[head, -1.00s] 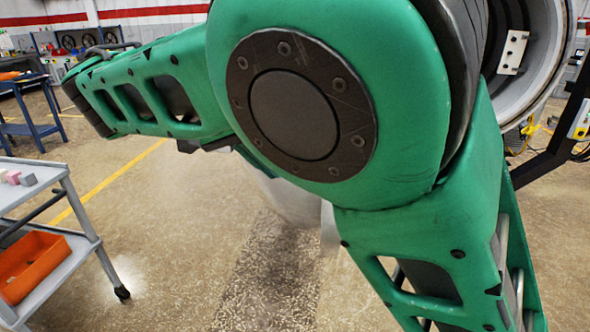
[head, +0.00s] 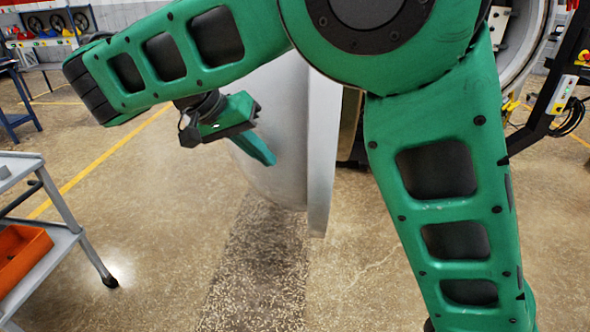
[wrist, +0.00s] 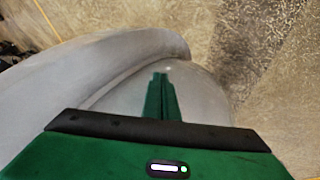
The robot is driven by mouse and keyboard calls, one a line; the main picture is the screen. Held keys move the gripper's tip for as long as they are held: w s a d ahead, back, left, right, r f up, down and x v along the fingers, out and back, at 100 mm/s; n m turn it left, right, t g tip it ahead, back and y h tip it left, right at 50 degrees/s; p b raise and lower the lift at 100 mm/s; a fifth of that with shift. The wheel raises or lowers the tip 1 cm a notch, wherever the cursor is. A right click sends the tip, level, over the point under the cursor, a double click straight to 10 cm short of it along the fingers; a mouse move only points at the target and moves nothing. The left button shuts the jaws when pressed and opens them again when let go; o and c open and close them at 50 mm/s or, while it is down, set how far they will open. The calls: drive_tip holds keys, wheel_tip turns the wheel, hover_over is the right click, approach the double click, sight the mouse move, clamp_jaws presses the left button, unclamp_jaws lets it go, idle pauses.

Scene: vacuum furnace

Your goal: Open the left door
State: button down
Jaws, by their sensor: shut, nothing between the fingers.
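The left door is a large grey domed door (head: 318,150) with a thick flat rim, seen nearly edge-on at the centre of the head view. It stands swung out from the round furnace opening (head: 530,45) at the upper right; my arm hides much of the space between. My gripper (head: 270,158) is on the left, domed outer side of the door, its fingers shut and empty. In the wrist view the fingertips (wrist: 161,78) lie over the grey door (wrist: 75,75), close to its surface. I cannot tell whether they touch it.
A grey cart (head: 62,240) with an orange bin (head: 18,255) stands at the left. A dark post with a control box (head: 562,95) stands at the right. Open floor lies below the door and between it and the cart.

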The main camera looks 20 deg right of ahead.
sight(297, 170)
drive_tip(key=x, duration=0.5)
drive_tip(key=shift+d+f, duration=0.25)
drive_tip(key=shift+d, duration=0.05)
drive_tip(key=d, duration=0.1)
drive_tip(key=s+d, duration=0.1)
drive_tip(key=shift+d, duration=0.35)
drive_tip(key=shift+s+d, duration=0.2)
drive_tip(key=shift+d, duration=0.25)
